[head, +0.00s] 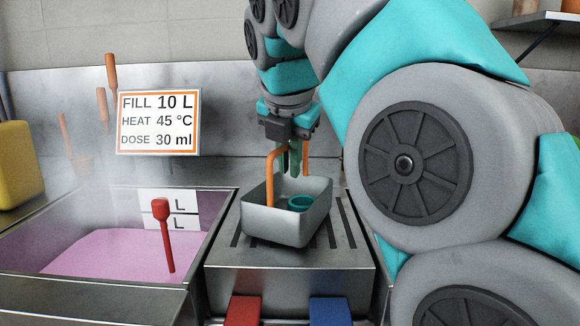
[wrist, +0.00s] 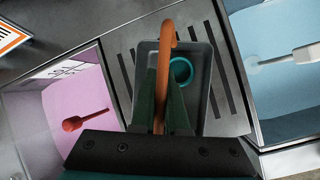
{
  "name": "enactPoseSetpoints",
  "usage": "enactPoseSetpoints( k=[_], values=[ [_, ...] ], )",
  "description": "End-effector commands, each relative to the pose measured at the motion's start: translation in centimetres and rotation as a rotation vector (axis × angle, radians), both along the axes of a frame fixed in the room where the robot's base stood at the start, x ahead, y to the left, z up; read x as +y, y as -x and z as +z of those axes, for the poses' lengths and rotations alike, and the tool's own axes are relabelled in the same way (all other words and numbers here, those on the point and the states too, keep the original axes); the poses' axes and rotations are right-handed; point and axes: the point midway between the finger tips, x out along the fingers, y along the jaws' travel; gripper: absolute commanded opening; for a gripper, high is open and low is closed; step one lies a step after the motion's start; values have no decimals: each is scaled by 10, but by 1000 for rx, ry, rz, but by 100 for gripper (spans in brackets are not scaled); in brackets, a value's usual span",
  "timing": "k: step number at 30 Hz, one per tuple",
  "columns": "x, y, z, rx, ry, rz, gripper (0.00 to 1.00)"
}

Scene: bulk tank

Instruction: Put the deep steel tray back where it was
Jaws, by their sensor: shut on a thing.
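The deep steel tray (head: 270,222) is a grey rectangular box with an orange arched handle (head: 276,182). My gripper (head: 290,158) is shut on the handle, above the tray. In the wrist view, the green fingers (wrist: 163,105) lie on both sides of the orange bar (wrist: 165,60). The tray (wrist: 216,110) is over the slotted steel drainboard (head: 240,272), turned slightly against its slots. I cannot tell whether its bottom touches the board. A small teal round cup or ring (head: 300,202) is inside the tray. The gripper partly hides the tray in the wrist view.
Left of the drainboard is a steaming tank of pink liquid (head: 110,252) with a red paddle-like tool (head: 163,225). A sign (head: 158,122) hangs behind. Red (head: 242,310) and blue (head: 330,310) blocks are in front. The wrist view shows a blue basin (wrist: 285,95) at right.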

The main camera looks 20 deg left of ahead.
Motion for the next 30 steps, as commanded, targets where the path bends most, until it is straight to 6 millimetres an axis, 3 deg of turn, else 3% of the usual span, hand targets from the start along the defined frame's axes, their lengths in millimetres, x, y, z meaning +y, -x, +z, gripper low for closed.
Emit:
enactPoseSetpoints(
  k=[13,14,21,30],
  values=[
    [-1,0,-4,-3,-3,0,0],
    [0,0,-5,-3,-3,0,14],
    [0,0,-5,-3,-3,0,41],
    [0,0,-4,-3,-3,0,42]
  ],
)
